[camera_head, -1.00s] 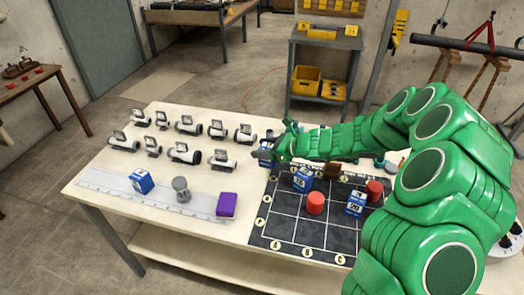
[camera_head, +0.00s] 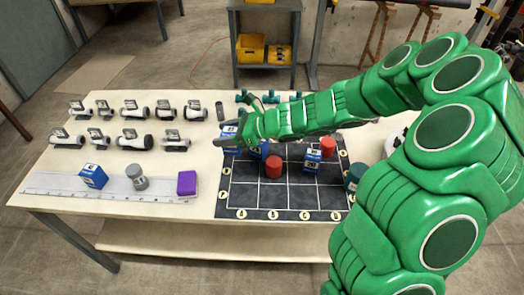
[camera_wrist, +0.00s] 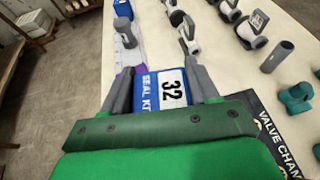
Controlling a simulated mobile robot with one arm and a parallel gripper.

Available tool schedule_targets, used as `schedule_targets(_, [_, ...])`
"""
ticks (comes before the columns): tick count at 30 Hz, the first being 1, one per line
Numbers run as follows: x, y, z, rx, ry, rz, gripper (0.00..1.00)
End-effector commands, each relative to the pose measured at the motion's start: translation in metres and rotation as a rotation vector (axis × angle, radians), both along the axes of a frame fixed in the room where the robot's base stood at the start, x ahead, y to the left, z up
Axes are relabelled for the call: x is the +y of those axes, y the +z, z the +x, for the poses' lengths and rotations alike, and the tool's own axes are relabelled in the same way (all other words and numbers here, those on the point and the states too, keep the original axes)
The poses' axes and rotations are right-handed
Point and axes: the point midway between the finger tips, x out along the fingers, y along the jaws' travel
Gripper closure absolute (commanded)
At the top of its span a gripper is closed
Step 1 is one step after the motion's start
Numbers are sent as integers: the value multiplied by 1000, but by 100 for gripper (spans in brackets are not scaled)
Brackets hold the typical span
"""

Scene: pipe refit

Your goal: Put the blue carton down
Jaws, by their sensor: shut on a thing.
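My gripper (camera_head: 232,142) is shut on a blue carton (camera_head: 230,136) at the left back edge of the black grid board (camera_head: 285,213). Another blue carton (camera_head: 261,151) is partly hidden by my gripper on the board. A further blue carton (camera_head: 312,161) stands to its right, and one more (camera_head: 94,176) stands on the ruled strip (camera_head: 60,187).
Two red cylinders (camera_head: 273,167) (camera_head: 327,147) stand on the board. A grey cylinder (camera_head: 137,177) and a purple block (camera_head: 187,183) are on the strip. Several white-and-grey valve pieces (camera_head: 137,140) line the table's back left. Bare table lies between them and the strip.

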Motion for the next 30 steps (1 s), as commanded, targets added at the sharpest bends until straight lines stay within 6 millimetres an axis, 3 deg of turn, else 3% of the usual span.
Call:
schedule_targets(9, [-38,-27,-42,7,87,35,72])
schedule_targets(15, [-52,-33,-65,9,130,66,72])
schedule_targets(23, [-57,-39,-74,6,147,79,72])
schedule_targets(30, [-57,-61,-74,11,147,79,72])
